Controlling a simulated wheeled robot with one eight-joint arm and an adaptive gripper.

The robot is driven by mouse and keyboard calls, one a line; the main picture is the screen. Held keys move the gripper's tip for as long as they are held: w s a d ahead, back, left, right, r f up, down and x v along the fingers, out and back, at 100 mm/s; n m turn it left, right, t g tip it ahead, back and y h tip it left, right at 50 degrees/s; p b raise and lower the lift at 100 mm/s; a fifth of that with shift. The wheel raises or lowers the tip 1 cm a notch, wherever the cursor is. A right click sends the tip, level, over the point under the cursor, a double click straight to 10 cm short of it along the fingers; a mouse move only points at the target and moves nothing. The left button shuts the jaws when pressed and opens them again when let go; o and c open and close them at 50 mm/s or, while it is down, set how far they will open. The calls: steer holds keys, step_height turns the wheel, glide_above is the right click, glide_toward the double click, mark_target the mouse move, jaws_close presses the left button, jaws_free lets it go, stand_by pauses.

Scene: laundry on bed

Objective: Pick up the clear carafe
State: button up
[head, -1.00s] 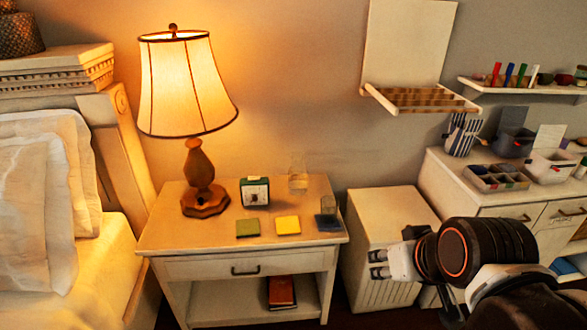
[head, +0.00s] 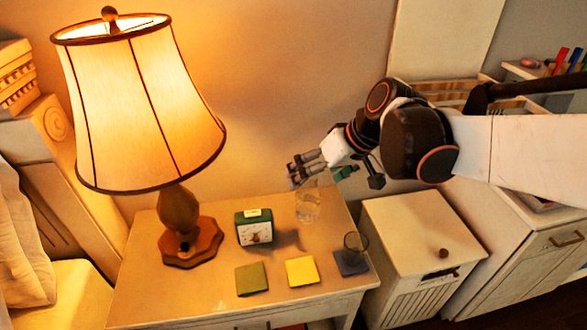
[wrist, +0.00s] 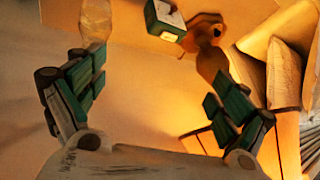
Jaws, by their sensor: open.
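The clear carafe (head: 307,208) stands upright at the back of the nightstand (head: 150,290), right of a small green clock (head: 254,228). It is see-through and faint against the wood. In the wrist view the carafe (wrist: 97,22) shows at the top left, beyond the left finger. My gripper (head: 293,172) is open and empty, above and slightly left of the carafe in the head view, apart from it. In the wrist view the fingers of my gripper (wrist: 157,85) are spread wide with only bare surface between them.
A lit lamp (head: 140,105) stands left of the clock. Green (head: 251,279) and yellow (head: 302,271) squares lie in front. A dark glass (head: 356,246) stands on a blue square (head: 351,265) at the right. A white cabinet (head: 420,230) stands beside the nightstand.

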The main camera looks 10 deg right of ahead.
steer(key=w+d+f+n+y, duration=0.2)
steer(key=w+f+y, duration=0.2)
steer(key=w, duration=0.7)
steer(key=n+y, duration=0.3)
glide_above(308, 196)
steer(key=d, duration=0.4)
step_height(308, 196, down, 6)
steer(key=d+f+n+y, duration=0.2)
steer(key=d+f, duration=0.1)
steer(key=f, duration=0.2)
steer(key=d+f+n+y, duration=0.1)
steer(key=d+f+n, duration=0.1)
steer(key=f, duration=0.4)
steer(key=s+d+f+n+t+y, duration=0.1)
steer(key=d+f+n+y, duration=0.1)
steer(key=d+f, duration=0.2)
steer(key=shift+d+f+n+y, duration=0.15)
steer(key=shift+f, duration=0.4)
steer(key=shift+d+f+n+y, duration=0.15)
steer(key=shift+f, duration=0.4)
steer(key=b+x, duration=0.2)
steer(key=x, duration=0.5)
steer(key=shift+s+f, duration=0.15)
steer(key=shift+b+x, duration=1.3)
steer(key=shift+x, duration=1.95)
steer(key=shift+d, duration=0.1)
steer(key=shift+c, duration=0.4)
